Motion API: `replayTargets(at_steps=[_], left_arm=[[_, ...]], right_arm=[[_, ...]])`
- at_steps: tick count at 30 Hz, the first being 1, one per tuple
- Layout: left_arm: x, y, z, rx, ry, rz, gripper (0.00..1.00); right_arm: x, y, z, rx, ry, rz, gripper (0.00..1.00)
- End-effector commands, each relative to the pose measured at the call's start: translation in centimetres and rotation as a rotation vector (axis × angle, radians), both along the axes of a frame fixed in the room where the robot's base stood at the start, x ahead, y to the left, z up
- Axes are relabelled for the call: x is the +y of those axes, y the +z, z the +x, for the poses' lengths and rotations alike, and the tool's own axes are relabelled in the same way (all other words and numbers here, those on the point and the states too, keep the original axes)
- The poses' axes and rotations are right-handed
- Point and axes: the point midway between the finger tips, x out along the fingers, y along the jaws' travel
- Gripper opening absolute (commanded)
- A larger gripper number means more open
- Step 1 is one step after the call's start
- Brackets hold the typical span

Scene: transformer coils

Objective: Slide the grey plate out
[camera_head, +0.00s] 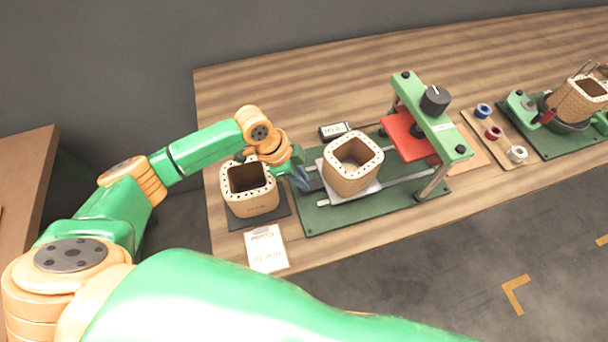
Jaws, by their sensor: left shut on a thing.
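The grey plate (369,192) lies on the rails of the green press base (318,222), left of the red press block (408,137). A tan square coil (352,166) stands upright on the plate. My left gripper (302,180) is at the left end of the press base, beside the plate and coil. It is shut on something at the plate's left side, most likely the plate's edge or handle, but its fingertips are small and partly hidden. My right gripper is not in view.
Another coil (249,190) stands on a dark mat (236,222) close to my left gripper. A paper card (266,250) lies in front. A small labelled box (334,131) sits behind. Spools (493,132) and a second green station (554,146) are at right.

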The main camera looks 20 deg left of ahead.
Motion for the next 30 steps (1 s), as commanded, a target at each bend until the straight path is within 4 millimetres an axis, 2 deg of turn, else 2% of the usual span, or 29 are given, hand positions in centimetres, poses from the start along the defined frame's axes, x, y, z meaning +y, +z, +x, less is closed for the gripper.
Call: replayTargets(at_steps=[9,10,12,13,22,30], left_arm=[[0.1,0.0,0.0,0.003,0.001,0.003,0.0],[0.1,0.0,0.0,0.003,0.001,0.003,0.27],[0.1,-0.1,-0.1,0.003,0.001,0.003,0.46],[0.1,-0.1,-0.1,0.003,0.001,0.003,0.49],[0.2,0.1,0.0,0.002,0.001,0.002,0.49],[2.1,4.9,-0.6,-0.001,0.0,0.004,0.49]], right_arm=[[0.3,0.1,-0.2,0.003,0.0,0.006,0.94],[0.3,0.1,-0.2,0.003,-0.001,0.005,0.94],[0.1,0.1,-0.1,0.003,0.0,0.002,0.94],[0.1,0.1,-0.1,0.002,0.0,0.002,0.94],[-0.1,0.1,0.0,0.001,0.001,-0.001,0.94],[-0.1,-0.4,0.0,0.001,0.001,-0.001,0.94]])
